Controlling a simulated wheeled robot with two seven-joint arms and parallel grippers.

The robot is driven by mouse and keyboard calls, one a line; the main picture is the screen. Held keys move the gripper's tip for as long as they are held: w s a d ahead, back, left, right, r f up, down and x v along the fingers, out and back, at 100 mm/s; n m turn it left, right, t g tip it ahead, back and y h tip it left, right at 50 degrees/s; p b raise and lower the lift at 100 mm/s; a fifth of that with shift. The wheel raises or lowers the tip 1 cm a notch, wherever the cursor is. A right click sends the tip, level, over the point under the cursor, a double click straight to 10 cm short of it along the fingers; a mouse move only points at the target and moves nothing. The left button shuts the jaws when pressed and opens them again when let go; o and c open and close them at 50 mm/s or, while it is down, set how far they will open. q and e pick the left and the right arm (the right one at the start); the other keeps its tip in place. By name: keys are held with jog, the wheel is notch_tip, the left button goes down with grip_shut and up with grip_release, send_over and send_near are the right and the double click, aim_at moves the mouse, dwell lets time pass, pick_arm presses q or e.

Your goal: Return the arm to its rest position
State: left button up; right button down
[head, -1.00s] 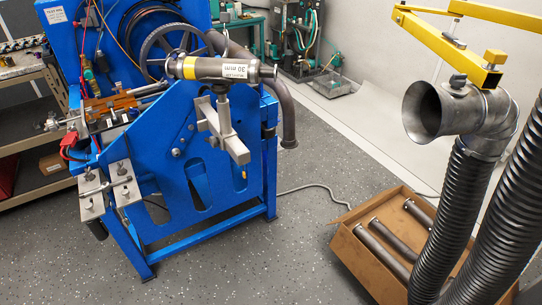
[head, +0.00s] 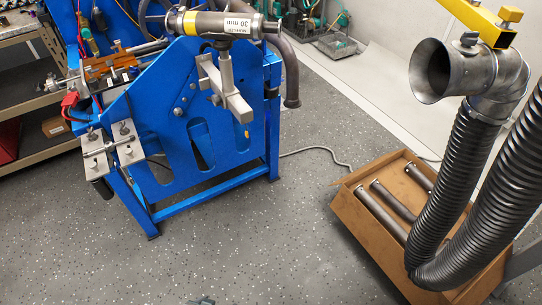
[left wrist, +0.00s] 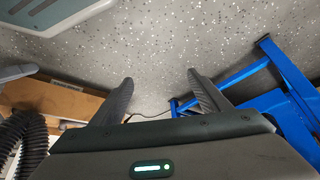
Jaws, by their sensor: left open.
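My left gripper (left wrist: 158,95) shows in the left wrist view with its two dark fingers spread apart. Nothing is between them, and speckled floor lies beyond. In the head view only a small grey part that may be mine shows at the bottom edge, so the left gripper's place there is hidden. My right gripper is in neither view.
The blue dyno stand (head: 200,120) carries a metal pipe labelled 30 mm (head: 222,24). A cardboard box (head: 350,212) with several metal tubes sits on the floor at right, beside a flared exhaust nozzle (head: 440,68) on black corrugated hoses (head: 450,185). The blue frame (left wrist: 290,90) and box (left wrist: 60,98) also show in the left wrist view. Floor between them is clear.

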pick_arm(q)
jog(key=s+d+f+t+h, duration=0.1)
jog(key=s+f, duration=0.3)
jog(key=f, duration=0.9)
jog(key=shift+s+d+t, duration=0.15)
jog(key=shift+d+t, duration=0.25)
jog(key=shift+d, duration=0.05)
